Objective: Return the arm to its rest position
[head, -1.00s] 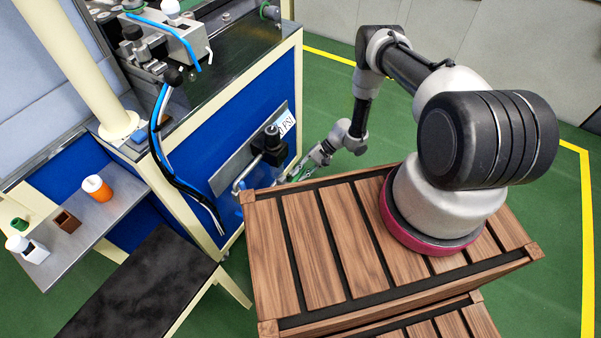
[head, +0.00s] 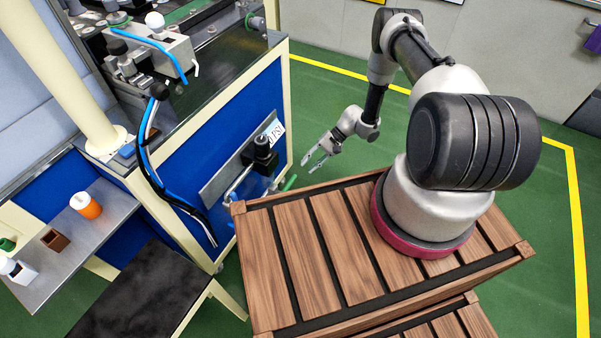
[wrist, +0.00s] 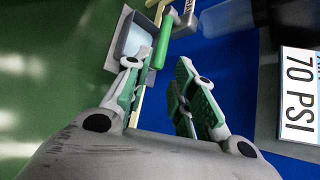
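My arm stands on the wooden slatted top (head: 310,255) and reaches back and to the left. My gripper (head: 312,162) is raised above the far edge of the slats, beside the blue front of the workbench. In the wrist view my gripper (wrist: 160,78) has its two green-padded fingers apart, with nothing held between them. A green handle (wrist: 165,42) shows beyond the fingertips, apart from them. It also shows in the head view (head: 290,183), low by the bench front.
The workbench (head: 225,75) with a 70 PSI label (wrist: 299,95) stands at left. A black valve fitting (head: 262,150) juts from its front. A side shelf (head: 100,232) holds an orange bottle (head: 86,205) and small parts. Green floor is open behind my arm.

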